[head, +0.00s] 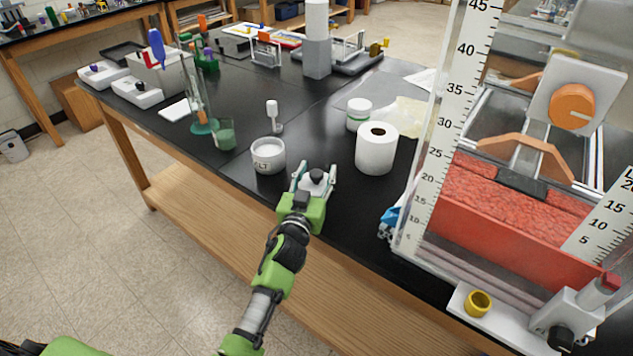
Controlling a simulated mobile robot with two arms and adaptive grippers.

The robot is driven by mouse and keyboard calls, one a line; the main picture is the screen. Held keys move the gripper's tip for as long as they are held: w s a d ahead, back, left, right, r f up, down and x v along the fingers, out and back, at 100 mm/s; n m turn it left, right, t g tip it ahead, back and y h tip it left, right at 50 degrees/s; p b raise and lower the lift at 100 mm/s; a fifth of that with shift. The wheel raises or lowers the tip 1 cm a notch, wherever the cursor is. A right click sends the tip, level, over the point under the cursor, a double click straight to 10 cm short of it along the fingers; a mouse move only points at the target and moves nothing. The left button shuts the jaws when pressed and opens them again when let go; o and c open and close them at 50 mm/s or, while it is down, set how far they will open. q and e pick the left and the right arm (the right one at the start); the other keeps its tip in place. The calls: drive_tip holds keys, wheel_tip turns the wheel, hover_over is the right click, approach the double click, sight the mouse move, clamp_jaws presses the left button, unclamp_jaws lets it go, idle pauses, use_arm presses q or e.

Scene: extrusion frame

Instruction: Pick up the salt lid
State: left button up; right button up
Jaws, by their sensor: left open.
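A white jar (268,158) with dark lettering, partly readable as "LT", stands open on the black bench top. The salt lid (316,176), pale with a dark knob, is at the bench's near edge, just right of and nearer than the jar. My left gripper (315,180) is open, with its two fingers on either side of the lid. The gripper body hides part of the lid, and I cannot tell whether the fingers touch it. My right gripper is not in view.
A white paper roll (377,148) stands right of the lid, with a white tub (358,113) behind it. A green-tinted beaker (223,134) is left of the jar. A large clear tank (500,190) with scales fills the right. A blue item (389,218) lies near the front edge.

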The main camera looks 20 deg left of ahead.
use_arm(q)
drive_tip(key=c, duration=1.1)
drive_tip(key=shift+r, duration=0.15)
